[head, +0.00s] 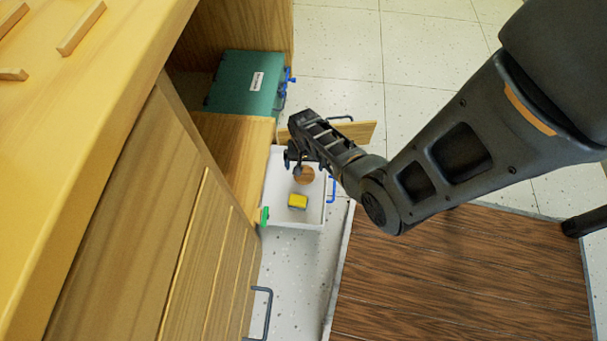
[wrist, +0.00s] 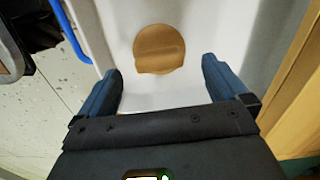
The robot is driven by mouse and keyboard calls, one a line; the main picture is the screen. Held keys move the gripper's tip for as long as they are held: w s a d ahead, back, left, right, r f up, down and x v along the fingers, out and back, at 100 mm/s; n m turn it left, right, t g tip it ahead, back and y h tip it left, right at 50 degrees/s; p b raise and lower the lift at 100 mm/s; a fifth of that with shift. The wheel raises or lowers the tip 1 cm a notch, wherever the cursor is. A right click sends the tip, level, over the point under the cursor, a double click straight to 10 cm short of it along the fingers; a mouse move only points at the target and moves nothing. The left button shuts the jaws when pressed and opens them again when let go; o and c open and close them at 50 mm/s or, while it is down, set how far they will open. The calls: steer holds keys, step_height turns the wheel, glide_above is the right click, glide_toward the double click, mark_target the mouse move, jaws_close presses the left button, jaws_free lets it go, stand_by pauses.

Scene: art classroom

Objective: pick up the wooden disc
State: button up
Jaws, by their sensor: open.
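The wooden disc (head: 304,175) is a round brown piece lying inside a white bin (head: 279,190), towards its upper right part in the head view. In the wrist view the disc (wrist: 159,49) lies on the pale bin floor, a little beyond my fingertips and roughly between their lines. My gripper (wrist: 159,75) is open and empty, with its two blue-grey fingers apart. In the head view my gripper (head: 297,165) is over the bin and partly covers the disc. I cannot tell its exact height above the disc.
A yellow block (head: 298,201) lies in the bin near the disc. The bin has a blue handle (head: 331,190) and a green clip (head: 265,216). A green box (head: 244,83) stands behind.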

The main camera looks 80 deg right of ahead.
mark_target(304, 171)
step_height(304, 171, down, 4)
steer(key=shift+a+f+b, duration=0.1)
steer(key=shift+f+b, duration=0.1)
steer(key=shift+b, duration=1)
steer(key=shift+r, duration=0.1)
steer(key=shift+c, duration=0.4)
steer(key=c, duration=0.9)
steer(key=shift+r, duration=0.1)
steer(key=shift+c, duration=0.2)
